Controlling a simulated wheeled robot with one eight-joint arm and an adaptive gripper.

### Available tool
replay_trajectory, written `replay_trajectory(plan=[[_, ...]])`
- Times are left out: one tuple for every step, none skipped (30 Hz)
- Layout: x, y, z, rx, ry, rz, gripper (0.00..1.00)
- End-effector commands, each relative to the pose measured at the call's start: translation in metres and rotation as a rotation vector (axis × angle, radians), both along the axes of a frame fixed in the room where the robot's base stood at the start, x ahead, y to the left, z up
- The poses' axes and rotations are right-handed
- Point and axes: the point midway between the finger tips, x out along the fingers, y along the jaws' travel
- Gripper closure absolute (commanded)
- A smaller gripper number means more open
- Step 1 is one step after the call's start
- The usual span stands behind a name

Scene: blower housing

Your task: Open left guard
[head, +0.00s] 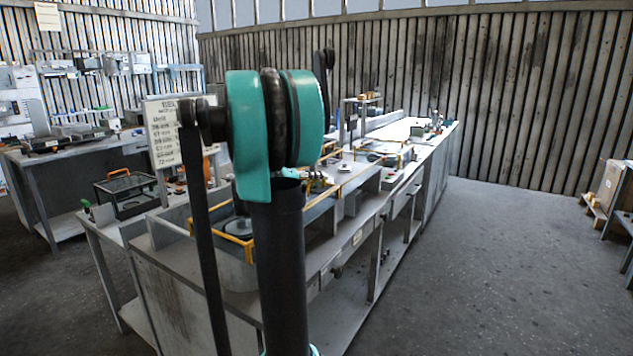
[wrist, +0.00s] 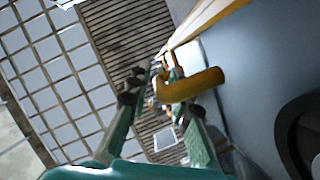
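In the head view, a yellow-edged guard frame (head: 249,254) stands around a grey housing with a dark disc on the near bench. I cannot tell for sure that this is the left guard. In the wrist view, a thick orange-yellow bar (wrist: 192,88) crosses close to my gripper (wrist: 160,85), with a long yellow edge (wrist: 208,24) above it. The gripper's teal and dark fingers stand apart. The bar overlaps the right finger and hides part of it; I cannot tell whether they touch. My arm hides the gripper in the head view.
A grey-blue panel (wrist: 250,75) and a dark round opening (wrist: 300,135) lie close on the right in the wrist view. Open floor (head: 500,260) lies right of the bench.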

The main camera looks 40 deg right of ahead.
Motion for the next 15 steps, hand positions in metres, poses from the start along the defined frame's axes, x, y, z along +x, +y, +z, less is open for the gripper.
replay_trajectory(plan=[[0.0000,0.0001,0.0000,0.000,0.000,0.000,0.80],[0.0000,0.0002,0.0000,0.000,0.000,0.000,0.81],[-0.0001,0.0002,0.0000,0.000,0.000,0.000,0.86],[-0.0001,0.0002,0.0000,0.000,0.000,0.000,0.89],[-0.0001,0.0002,0.0001,0.000,0.000,0.000,0.93],[-0.0001,0.0002,0.0001,0.000,0.000,0.000,0.98],[-0.0002,0.0003,0.0001,0.000,0.000,0.000,1.00],[-0.0002,0.0003,0.0001,0.000,0.000,0.000,1.00],[-0.0002,0.0003,0.0000,0.000,0.000,0.000,1.00],[-0.0002,0.0003,0.0000,0.000,0.000,0.000,1.00],[-0.0002,0.0003,0.0000,0.000,0.000,0.000,1.00],[-0.0002,0.0003,0.0000,0.000,0.000,0.000,1.00],[-0.0002,0.0003,0.0000,0.000,0.000,0.000,1.00],[-0.0003,0.0004,-0.0001,0.000,0.000,0.000,1.00],[-0.0003,0.0004,-0.0001,0.000,0.000,0.000,1.00]])
